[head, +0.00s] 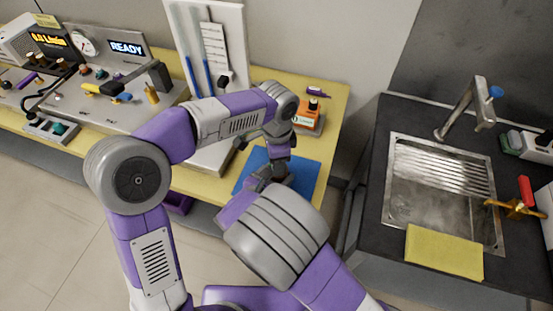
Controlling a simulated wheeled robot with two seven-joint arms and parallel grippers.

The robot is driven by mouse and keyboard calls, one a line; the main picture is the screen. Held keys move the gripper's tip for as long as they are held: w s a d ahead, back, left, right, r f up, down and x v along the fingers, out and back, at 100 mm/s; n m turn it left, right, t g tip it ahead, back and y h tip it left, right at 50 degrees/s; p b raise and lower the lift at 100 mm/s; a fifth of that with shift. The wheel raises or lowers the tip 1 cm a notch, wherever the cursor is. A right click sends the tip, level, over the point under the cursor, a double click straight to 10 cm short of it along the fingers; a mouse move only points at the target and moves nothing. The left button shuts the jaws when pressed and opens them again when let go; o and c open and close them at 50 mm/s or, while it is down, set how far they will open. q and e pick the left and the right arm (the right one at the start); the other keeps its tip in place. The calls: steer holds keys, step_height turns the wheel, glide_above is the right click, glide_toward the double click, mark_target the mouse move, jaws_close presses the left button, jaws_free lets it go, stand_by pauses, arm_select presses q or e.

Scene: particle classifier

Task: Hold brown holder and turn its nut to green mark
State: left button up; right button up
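My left gripper (273,171) points down over the blue mat (306,180) on the yellow bench. Its fingers are small and dark, and I cannot tell whether they are open or shut. Dark shapes lie close around its fingertips; the brown holder cannot be made out clearly among them. Its nut and the green mark cannot be made out either. My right arm comes in from the lower right, and its thick grey and purple link covers the area in front of the mat. My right gripper cannot be told apart behind it.
An orange-labelled box (307,120) stands behind the mat. A white panel (213,45) with blue rods stands left of it. A grey console (95,105) with a READY display fills the left. A sink (440,190) and yellow cloth (443,252) are on the right.

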arm_select(q)
steer(key=shift+o, duration=1)
arm_select(e)
steer(key=shift+f, duration=0.1)
arm_select(q)
step_height(320, 180, up, 12)
arm_select(e)
steer(key=o, duration=1.7)
